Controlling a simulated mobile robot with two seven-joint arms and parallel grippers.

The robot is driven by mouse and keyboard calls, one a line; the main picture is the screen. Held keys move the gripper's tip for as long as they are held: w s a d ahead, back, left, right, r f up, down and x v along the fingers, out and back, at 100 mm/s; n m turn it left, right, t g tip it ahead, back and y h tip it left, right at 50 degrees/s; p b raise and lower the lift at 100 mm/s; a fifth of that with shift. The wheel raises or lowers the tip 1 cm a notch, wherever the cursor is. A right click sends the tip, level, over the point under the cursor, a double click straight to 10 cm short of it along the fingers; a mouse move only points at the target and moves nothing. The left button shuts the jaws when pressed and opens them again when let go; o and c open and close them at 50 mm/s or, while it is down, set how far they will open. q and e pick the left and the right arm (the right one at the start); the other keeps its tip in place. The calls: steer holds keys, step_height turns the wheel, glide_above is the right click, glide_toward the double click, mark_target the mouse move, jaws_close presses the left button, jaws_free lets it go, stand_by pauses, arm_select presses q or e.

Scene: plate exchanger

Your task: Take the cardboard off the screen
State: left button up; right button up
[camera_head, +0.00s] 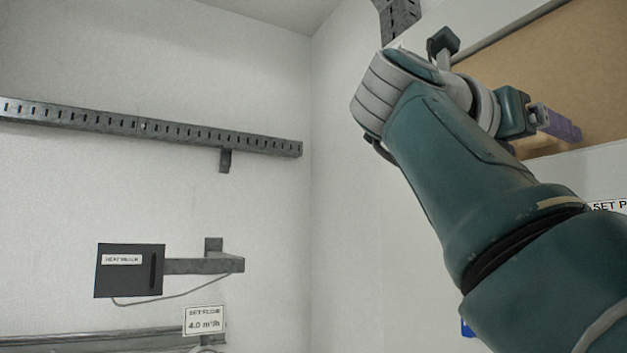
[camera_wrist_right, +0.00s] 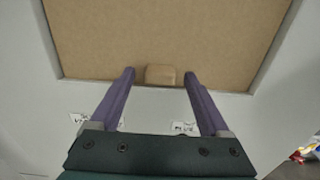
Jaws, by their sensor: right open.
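The brown cardboard (camera_head: 530,70) covers the framed screen on the right wall in the head view. It fills the upper part of the right wrist view (camera_wrist_right: 180,40), with a small tan tab (camera_wrist_right: 160,75) at its lower edge. My right gripper (camera_head: 560,125) is at the lower part of the cardboard. In the right wrist view, its two purple fingers (camera_wrist_right: 158,78) are apart, one on each side of the tab, with gaps on both sides. I cannot tell how far the fingertips are from the cardboard. My left gripper is out of view.
A slotted metal rail (camera_head: 140,125) runs along the left wall. Below it, a dark box (camera_head: 129,271) sits on a bracket arm (camera_head: 205,265) above a small white sign (camera_head: 204,320). A colourful item (camera_wrist_right: 305,152) shows at the wrist view's right edge.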

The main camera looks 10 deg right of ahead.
steer(key=shift+c, duration=0.3)
jaws_close()
steer(key=shift+r, duration=0.3)
stand_by(0.5)
stand_by(0.4)
steer(key=shift+s+a, duration=0.25)
steer(key=shift+a, duration=0.3)
stand_by(0.3)
steer(key=shift+a+b, duration=0.15)
steer(key=shift+b, duration=0.15)
steer(key=shift+v, duration=0.9)
